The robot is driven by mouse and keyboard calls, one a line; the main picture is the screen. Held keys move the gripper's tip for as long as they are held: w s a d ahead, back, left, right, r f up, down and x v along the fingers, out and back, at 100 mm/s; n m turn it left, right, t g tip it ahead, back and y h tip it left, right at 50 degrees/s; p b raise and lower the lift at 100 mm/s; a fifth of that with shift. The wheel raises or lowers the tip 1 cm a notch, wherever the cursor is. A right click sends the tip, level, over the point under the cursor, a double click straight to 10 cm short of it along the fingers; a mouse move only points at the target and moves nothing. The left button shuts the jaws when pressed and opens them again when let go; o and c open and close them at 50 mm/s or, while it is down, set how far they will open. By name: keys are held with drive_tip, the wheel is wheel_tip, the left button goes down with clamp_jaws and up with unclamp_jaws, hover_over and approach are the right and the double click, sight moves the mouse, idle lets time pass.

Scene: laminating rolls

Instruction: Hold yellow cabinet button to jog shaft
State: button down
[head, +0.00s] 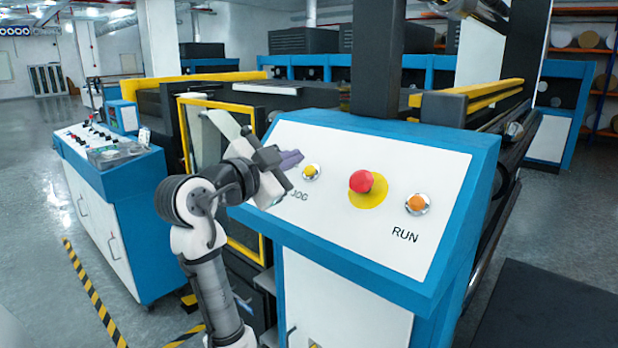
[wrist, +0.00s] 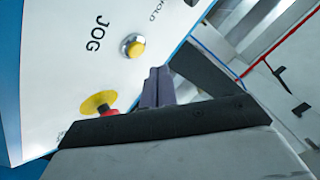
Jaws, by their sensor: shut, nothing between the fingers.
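The yellow button (head: 311,172) sits in a silver ring on the white sloped face of the blue cabinet, beside the label JOG. It also shows in the wrist view (wrist: 136,49), above and left of my fingertips. My gripper (head: 298,156) is shut and empty, with its purple-grey fingers just left of and above the button in the head view. In the wrist view the fingers (wrist: 157,74) are together and point toward the panel. The tips appear apart from the button; the exact gap to the panel is hard to tell.
A red mushroom button (head: 360,181) on a yellow disc and an orange button (head: 417,203) marked RUN share the panel (head: 380,240). A control desk (head: 110,190) stands at the left. Yellow-railed machinery (head: 465,95) stands behind the panel.

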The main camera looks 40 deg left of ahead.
drive_tip(key=shift+w+f, duration=0.6)
drive_tip(key=shift+f+b, duration=0.1)
drive_tip(key=shift+b, duration=0.25)
idle(1.4)
drive_tip(key=shift+w+f, duration=0.2)
drive_tip(key=shift+w, duration=0.1)
drive_tip(key=shift+w+d+f+b, duration=0.1)
drive_tip(key=shift+w+f+b, duration=0.2)
drive_tip(key=shift+b, duration=0.05)
idle(0.6)
drive_tip(key=shift+r, duration=0.1)
idle(2.7)
drive_tip(key=shift+s+r+p, duration=0.3)
drive_tip(key=shift+s+r, duration=0.2)
drive_tip(key=shift+s, duration=0.1)
drive_tip(key=shift+s+a+r+p, duration=0.2)
drive_tip(key=shift+s+r+p, duration=0.8)
drive_tip(key=shift+s+r, duration=0.75)
